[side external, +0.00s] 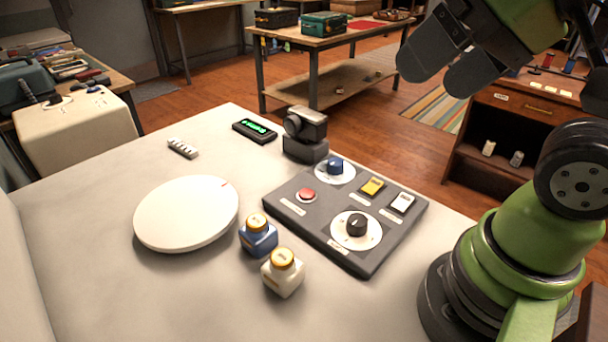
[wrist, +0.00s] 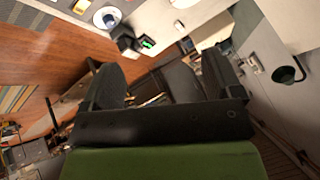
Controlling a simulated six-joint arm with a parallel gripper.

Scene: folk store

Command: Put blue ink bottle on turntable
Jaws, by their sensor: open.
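The blue ink bottle (side external: 258,238) has a gold cap and stands upright on the white table, just right of the turntable. The turntable (side external: 186,214) is a flat white disc with a small red mark near its rim, and its top is bare. My gripper (side external: 430,75) is high at the upper right in the side view, well above and away from the bottle. Its dark fingers are apart with nothing between them. In the wrist view my gripper (wrist: 160,85) faces out over the room, and neither the bottle nor the turntable can be made out there.
A white bottle with a gold cap (side external: 283,273) stands close beside the blue one. A dark control panel (side external: 325,238) with knobs and switches lies to the right. A camera (side external: 305,130), a green-lit display (side external: 254,130) and a small white strip (side external: 183,148) sit behind. The table's front left is clear.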

